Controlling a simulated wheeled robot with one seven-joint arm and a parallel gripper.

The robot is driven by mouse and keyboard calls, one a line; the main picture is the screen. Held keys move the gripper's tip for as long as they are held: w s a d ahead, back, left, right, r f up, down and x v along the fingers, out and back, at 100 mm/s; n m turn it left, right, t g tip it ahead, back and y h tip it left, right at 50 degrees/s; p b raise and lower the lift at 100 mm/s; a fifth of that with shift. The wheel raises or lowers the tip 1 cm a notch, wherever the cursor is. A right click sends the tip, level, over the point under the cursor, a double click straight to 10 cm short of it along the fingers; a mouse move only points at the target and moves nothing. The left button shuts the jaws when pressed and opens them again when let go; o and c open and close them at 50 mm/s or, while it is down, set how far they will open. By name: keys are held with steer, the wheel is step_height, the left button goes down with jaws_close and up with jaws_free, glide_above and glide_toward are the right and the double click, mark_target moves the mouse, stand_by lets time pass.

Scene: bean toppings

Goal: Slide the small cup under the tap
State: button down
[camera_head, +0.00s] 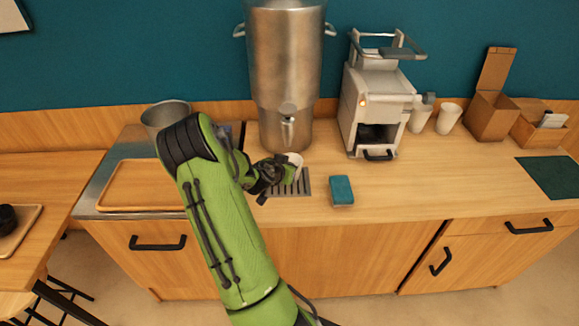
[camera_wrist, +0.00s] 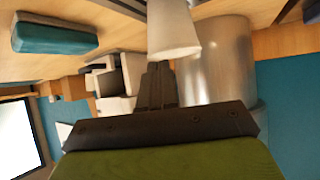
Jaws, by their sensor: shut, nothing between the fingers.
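The small white cup (camera_head: 297,158) stands at the back of the slotted drip tray (camera_head: 304,184), close below the tap (camera_head: 287,127) of the steel dispenser (camera_head: 285,60). My gripper (camera_head: 282,168) is in front of the cup and hides part of it. In the wrist view the cup (camera_wrist: 172,35) is just beyond my shut, empty fingers (camera_wrist: 157,72), with the dispenser (camera_wrist: 222,60) behind it. Whether the fingertips touch the cup I cannot tell. The tap outlet is not clearly visible in the wrist view.
A teal sponge (camera_head: 341,190) lies right of the drip tray, and it also shows in the wrist view (camera_wrist: 55,36). A white machine (camera_head: 376,105) and two white cups (camera_head: 448,117) stand further right. A wooden tray (camera_head: 140,187) and metal pot (camera_head: 165,113) are left.

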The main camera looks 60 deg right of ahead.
steer(key=shift+d+f+b, duration=0.5)
steer(key=shift+d+f, duration=0.15)
steer(key=shift+f, duration=0.3)
steer(key=shift+a, duration=0.15)
steer(key=shift+a+b, duration=1.05)
steer(key=shift+a, duration=0.35)
